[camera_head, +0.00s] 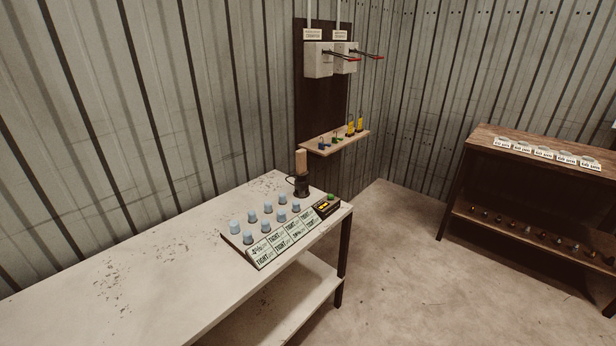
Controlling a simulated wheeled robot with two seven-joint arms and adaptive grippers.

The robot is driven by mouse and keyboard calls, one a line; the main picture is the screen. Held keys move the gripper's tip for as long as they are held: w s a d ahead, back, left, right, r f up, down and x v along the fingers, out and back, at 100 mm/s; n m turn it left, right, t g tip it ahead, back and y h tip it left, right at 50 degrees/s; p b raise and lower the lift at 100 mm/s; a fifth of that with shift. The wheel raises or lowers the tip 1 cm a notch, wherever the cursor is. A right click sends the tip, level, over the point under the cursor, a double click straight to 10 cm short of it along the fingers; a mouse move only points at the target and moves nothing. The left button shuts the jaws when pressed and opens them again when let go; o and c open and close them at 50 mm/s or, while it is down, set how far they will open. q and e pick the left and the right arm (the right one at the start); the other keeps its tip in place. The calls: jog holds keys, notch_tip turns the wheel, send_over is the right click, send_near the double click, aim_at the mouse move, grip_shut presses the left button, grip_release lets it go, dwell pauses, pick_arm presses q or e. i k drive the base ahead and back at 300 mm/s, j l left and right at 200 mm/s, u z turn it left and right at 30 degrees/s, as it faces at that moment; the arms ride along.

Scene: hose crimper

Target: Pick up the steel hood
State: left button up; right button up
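I cannot tell for sure which thing is the steel hood. Several small pale blue-grey caps (267,227) stand upright on a board (262,262) with white labels, some reading "TIGHT", on the white table. Several small dark and brownish pieces (541,233) sit in a row on the lower shelf of the wooden table at the right; they are too small to tell apart. Neither of my grippers is in view.
The worn white table (150,270) is bare at left. A dark device with a tan cylinder (301,165) and a control box (326,206) stand at its far end. A wall shelf (335,142) holds coloured tools below lever boxes (318,60). The wooden table (483,141) stands across open floor.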

aim_at(302, 182)
jog(key=i+l, duration=0.65)
jog(key=i+l+u, duration=0.15)
jog(key=i+l, duration=0.55)
